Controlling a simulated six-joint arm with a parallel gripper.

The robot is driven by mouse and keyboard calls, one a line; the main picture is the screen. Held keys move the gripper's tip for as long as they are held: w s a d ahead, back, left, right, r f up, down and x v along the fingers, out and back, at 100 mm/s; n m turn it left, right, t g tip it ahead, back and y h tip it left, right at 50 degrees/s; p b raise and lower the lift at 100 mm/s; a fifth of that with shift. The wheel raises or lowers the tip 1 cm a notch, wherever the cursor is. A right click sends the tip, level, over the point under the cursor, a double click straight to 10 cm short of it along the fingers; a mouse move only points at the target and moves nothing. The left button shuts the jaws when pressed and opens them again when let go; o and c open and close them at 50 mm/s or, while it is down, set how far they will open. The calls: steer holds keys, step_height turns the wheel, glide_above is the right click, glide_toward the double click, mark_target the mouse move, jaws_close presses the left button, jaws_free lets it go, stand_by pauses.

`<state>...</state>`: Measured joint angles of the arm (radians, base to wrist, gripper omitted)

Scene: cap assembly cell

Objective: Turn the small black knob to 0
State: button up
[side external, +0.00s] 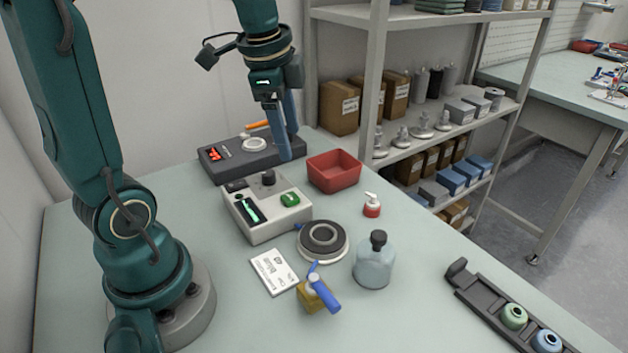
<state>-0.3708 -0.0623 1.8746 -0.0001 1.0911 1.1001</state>
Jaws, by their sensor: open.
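The small black knob (268,177) stands upright on top of a light grey box (262,228). The box also carries a lit green display (249,210) and a green button or knob (290,199). The black knob's pointer and any scale marks are too small to read. My gripper (284,140) hangs pointing down behind the grey box, above and beside a dark device. It is open, with blue fingers, and is apart from the knob. The exact gap between the fingers is hard to see from this side.
The dark device (212,172) has a red display and a pale disc. A red tray (334,170), dark ring (322,238), glass bottle (374,266), white card (273,272), blue-handled valve (318,292) and black rack (480,290) surround the box. Shelves stand behind.

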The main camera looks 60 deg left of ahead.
steer(key=w+a+f+g, duration=0.1)
steer(key=a+f, duration=0.2)
steer(key=a, duration=0.2)
steer(key=n+g+h, duration=0.1)
steer(key=n+g, duration=0.1)
glide_above(268, 173)
step_height(268, 173, down, 4)
steer(key=shift+f, duration=2.5)
jaws_close()
